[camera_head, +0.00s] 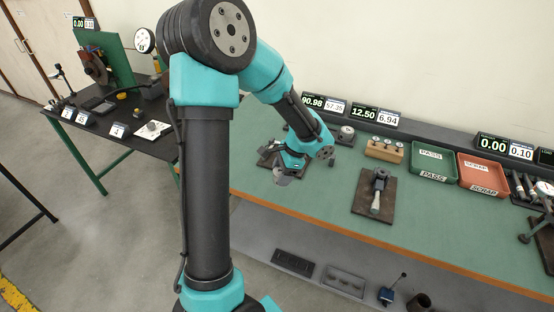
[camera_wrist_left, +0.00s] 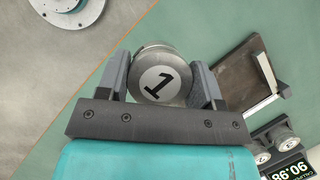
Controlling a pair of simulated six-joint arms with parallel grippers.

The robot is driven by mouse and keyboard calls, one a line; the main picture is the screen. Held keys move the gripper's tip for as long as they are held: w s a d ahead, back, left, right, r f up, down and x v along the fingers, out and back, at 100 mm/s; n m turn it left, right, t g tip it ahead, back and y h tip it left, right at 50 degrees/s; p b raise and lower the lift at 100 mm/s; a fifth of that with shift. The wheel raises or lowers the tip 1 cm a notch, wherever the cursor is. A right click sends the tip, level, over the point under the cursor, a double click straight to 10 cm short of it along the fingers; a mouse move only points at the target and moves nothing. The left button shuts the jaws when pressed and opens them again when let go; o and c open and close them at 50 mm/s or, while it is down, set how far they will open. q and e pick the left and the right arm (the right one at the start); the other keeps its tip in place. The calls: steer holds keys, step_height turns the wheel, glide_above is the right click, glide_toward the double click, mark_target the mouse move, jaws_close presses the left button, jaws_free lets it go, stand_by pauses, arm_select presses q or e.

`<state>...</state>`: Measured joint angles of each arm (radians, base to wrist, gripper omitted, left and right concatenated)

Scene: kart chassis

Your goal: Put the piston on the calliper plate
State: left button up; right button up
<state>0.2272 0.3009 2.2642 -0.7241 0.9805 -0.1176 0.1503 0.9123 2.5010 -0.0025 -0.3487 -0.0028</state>
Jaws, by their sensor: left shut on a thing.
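My left gripper (camera_head: 283,177) is low over the green bench, at its left part. In the left wrist view, my left gripper (camera_wrist_left: 162,80) is shut on a round grey metal piston (camera_wrist_left: 160,72) with a black "1" on its face. A brown plate (camera_head: 267,158) lies just behind the gripper, partly hidden by it. In the wrist view this plate (camera_wrist_left: 236,72) is to the right of the piston, apart from it, with a pale straight bar on it. It looks like the calliper plate. My right gripper is not in view.
A second brown plate (camera_head: 362,203) holds a gauge with a handle. A wooden block (camera_head: 384,151) with round pieces, a green PASS tray (camera_head: 433,176) and a red SCRAP tray (camera_head: 484,186) stand farther right. Displays line the back. The green bench between the brown plates is clear.

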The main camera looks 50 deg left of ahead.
arm_select(q)
steer(key=shift+w, duration=0.1)
steer(key=w+a, duration=0.3)
steer(key=w+a+f, duration=0.1)
steer(key=w+a, duration=0.2)
steer(key=a, duration=0.1)
steer(key=w+a, duration=0.4)
steer(key=shift+a+f, duration=0.2)
steer(key=shift+w+a, duration=0.2)
steer(key=shift+a, duration=0.15)
steer(key=shift+f, duration=1.8)
steer(key=shift+f, duration=0.1)
steer(key=o, duration=0.7)
